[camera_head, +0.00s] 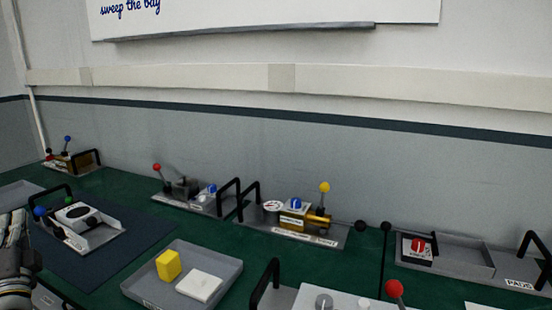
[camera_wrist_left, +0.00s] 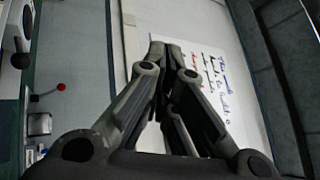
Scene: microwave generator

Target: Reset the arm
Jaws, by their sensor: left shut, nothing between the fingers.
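My left gripper (camera_wrist_left: 165,55) fills the middle of the left wrist view. Its fingers come together at the tips with nothing between them. Behind it in that view are the wall and a whiteboard with handwriting (camera_wrist_left: 205,80). In the head view, part of my left arm (camera_head: 14,262) shows at the left edge, and its fingertips cannot be made out there. My right gripper is in neither view.
A green bench (camera_head: 222,236) holds a grey tray (camera_head: 228,284) with a yellow block (camera_head: 168,265) and a white pad (camera_head: 199,286). A white device (camera_head: 78,215) sits on a dark mat (camera_head: 150,236) near my left arm. Lever fixtures (camera_head: 290,222) line the wall.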

